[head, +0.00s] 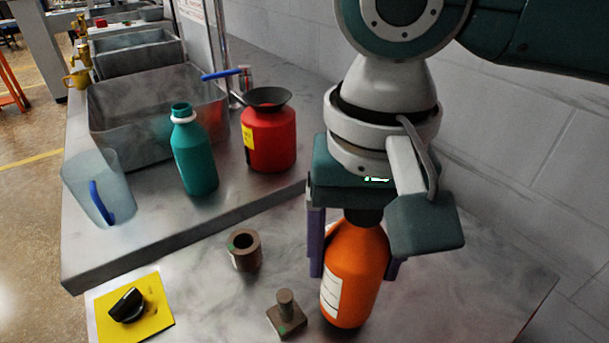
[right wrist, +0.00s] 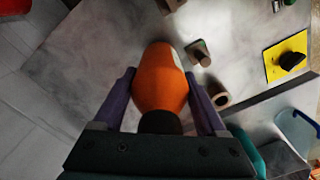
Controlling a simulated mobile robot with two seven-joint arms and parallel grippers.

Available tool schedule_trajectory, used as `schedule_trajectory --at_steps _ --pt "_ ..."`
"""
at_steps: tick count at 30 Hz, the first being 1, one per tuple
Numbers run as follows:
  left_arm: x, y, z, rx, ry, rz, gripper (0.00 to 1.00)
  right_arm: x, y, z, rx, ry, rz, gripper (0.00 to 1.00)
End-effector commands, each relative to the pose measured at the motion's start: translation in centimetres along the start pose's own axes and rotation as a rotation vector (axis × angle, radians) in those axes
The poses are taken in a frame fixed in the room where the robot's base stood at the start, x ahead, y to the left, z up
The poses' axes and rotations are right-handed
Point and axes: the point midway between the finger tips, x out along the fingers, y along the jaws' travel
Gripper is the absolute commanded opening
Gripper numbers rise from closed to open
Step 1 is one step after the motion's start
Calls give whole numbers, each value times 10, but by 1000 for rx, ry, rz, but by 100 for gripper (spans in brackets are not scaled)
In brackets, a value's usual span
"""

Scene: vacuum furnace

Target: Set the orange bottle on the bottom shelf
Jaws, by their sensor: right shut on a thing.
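The orange bottle (head: 355,290) has a dark cap and a white label. It is upright at the right of the grey counter in the head view. My right gripper (head: 354,268) comes down over it from above, with its purple fingers closed on either side of the body. In the right wrist view the bottle (right wrist: 160,80) lies between the two fingers (right wrist: 163,92). I cannot tell whether its base touches the counter. No bottom shelf can be made out in these views. My left gripper is not in view.
Beside the bottle are a brown stepped block (head: 286,313), a brown hollow cylinder (head: 244,249) and a yellow plate with a black knob (head: 134,307). Further back stand a teal bottle (head: 194,155), a red container (head: 269,138), a clear pitcher (head: 97,188) and grey sinks (head: 110,130). A wall is at right.

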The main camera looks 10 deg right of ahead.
Motion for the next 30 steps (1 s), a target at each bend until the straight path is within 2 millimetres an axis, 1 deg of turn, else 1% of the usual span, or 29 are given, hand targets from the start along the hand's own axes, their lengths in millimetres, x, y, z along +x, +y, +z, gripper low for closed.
schedule_trajectory --at_steps 1,4,15,16,21,23,30 --pt "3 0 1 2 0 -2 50 10 0 0 0 -1 0 0" --pt "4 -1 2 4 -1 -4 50 19 0 0 -1 -1 -1 0" --pt "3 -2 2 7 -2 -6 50 22 0 0 -1 0 -1 0" --pt "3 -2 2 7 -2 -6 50 23 0 0 0 0 0 75" --pt "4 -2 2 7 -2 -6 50 23 0 0 -1 0 0 94" --pt "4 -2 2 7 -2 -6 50 23 0 0 -1 0 0 100" --pt "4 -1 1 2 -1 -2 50 22 0 0 -1 1 -1 100"
